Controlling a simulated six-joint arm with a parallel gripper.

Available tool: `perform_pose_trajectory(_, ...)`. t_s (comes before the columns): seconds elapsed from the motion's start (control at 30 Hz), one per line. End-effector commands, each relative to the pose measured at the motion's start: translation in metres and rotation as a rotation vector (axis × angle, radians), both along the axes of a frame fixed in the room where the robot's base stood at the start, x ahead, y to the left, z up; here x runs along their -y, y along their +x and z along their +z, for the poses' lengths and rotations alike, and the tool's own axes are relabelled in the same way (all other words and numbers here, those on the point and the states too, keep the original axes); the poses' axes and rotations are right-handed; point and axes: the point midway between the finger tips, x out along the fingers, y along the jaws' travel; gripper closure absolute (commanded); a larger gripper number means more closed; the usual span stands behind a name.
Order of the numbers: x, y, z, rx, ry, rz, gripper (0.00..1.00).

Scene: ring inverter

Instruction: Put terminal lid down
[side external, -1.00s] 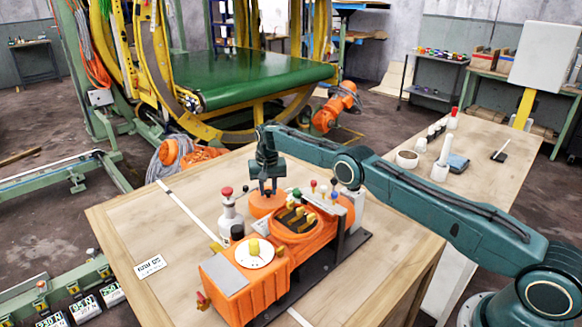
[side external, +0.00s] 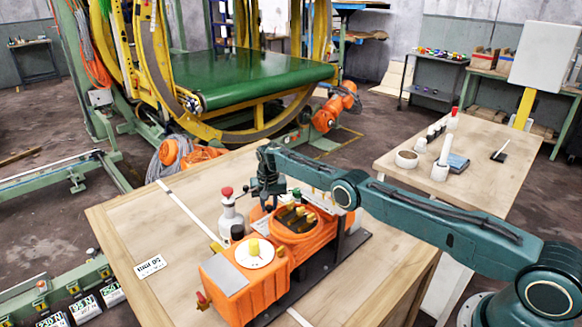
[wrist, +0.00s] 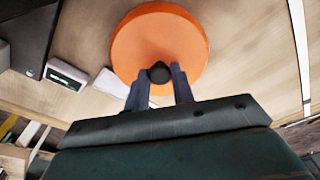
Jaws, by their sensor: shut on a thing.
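The terminal lid is a round orange disc (wrist: 160,45) with a small black knob (wrist: 159,72) in the wrist view. My gripper (wrist: 159,82) is shut on the knob, one finger on each side. In the side external view my gripper (side external: 264,200) is low over the table behind the orange motor unit (side external: 250,285). The lid is mostly hidden there by the unit and gripper. The dark terminal block (side external: 296,218) with brass-coloured parts shows uncovered in a round orange housing. I cannot tell whether the lid touches the table.
A white bottle with a red top (side external: 229,212) and a small black cylinder (side external: 237,232) stand left of my gripper. Small coloured-top items stand behind the housing. A second table (side external: 450,195) stands to the right.

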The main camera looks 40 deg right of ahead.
Motion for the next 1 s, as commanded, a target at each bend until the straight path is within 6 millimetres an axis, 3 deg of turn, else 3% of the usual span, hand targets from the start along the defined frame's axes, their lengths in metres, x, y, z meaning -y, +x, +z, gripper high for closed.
perform_pose_trajectory(0.23, -0.0001, 0.0002, -0.0003, 0.001, 0.0, 0.0, 1.0)
perform_pose_trajectory(0.27, -0.0001, 0.0, -0.0007, 0.0, 0.0, 0.0, 0.72)
perform_pose_trajectory(0.37, -0.0001, 0.0, -0.0006, 0.0, 0.0, 0.0, 0.54)
perform_pose_trajectory(1.0, -0.0004, 0.0007, 0.0072, 0.002, 0.0, -0.001, 0.54)
